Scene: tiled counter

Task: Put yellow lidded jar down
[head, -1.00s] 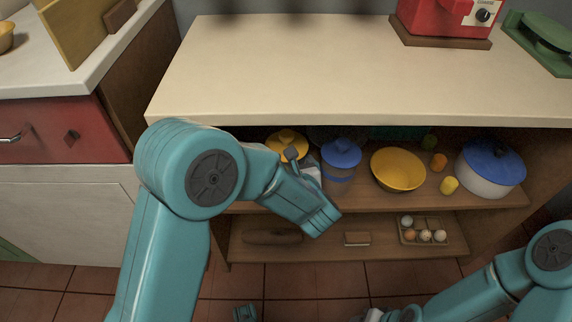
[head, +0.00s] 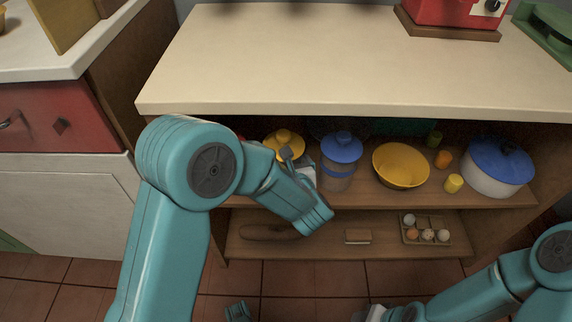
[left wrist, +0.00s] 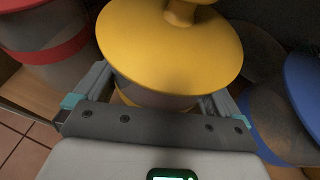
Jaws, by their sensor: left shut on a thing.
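The yellow lidded jar (head: 284,143) is at the left end of the upper shelf under the counter, mostly hidden behind my left arm in the head view. In the left wrist view its yellow lid (left wrist: 170,45) fills the top middle, and the jar looks upright. My left gripper (left wrist: 160,102) is shut on the jar body below the lid. Whether the jar's base touches the shelf is hidden. My right gripper (head: 376,314) is low at the bottom edge of the head view, its fingers cut off or unclear.
The blue-lidded jar (head: 341,150) stands close to the right. A red-banded jar (left wrist: 45,40) is close on the left. A yellow bowl (head: 401,166) and a blue-lidded pot (head: 497,168) stand further right. The lower shelf holds an egg tray (head: 426,229). The countertop (head: 340,60) hangs above.

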